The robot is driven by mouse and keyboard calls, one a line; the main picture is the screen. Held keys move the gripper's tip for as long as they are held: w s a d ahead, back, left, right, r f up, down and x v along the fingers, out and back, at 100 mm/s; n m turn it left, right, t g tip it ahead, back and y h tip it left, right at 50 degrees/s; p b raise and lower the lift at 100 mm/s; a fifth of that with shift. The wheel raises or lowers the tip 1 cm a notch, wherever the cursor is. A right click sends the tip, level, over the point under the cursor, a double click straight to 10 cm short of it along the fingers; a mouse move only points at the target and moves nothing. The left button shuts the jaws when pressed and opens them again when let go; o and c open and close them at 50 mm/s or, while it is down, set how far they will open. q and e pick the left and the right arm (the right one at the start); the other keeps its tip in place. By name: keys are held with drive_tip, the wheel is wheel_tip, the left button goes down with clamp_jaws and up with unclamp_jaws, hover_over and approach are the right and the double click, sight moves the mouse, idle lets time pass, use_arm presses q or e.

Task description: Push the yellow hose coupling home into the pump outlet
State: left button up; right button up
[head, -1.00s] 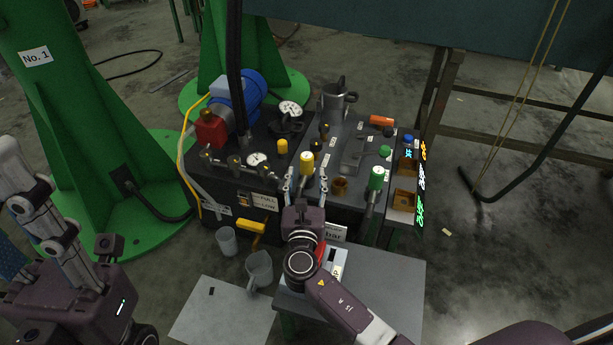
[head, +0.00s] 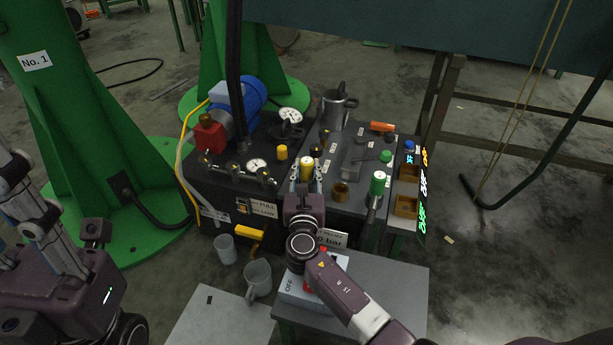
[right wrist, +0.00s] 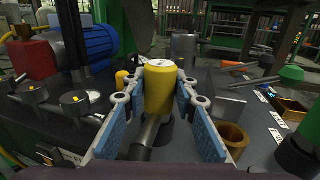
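The yellow hose coupling (head: 306,169) stands upright on the dark bench; it also shows in the right wrist view (right wrist: 160,88). A grey hose or pipe (right wrist: 147,133) slants down from below it. A dark round base (right wrist: 166,128) lies at its foot; I cannot tell whether this is the pump outlet or how deep the coupling sits. My right gripper (head: 306,181) has one finger on each side of the coupling. Its fingers look open, with narrow gaps beside the yellow body. My left gripper (head: 28,205) is at the left edge, partly cut off, away from the bench.
A blue motor (head: 240,96) and red block (head: 210,133) stand at the back left. A green-topped handle (head: 377,184) and brass cup (head: 340,191) are right of the coupling. A switch box (head: 300,290) and grey jug (head: 259,279) are in front.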

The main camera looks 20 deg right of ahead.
clamp_jaws()
drive_tip(key=shift+r, duration=0.1)
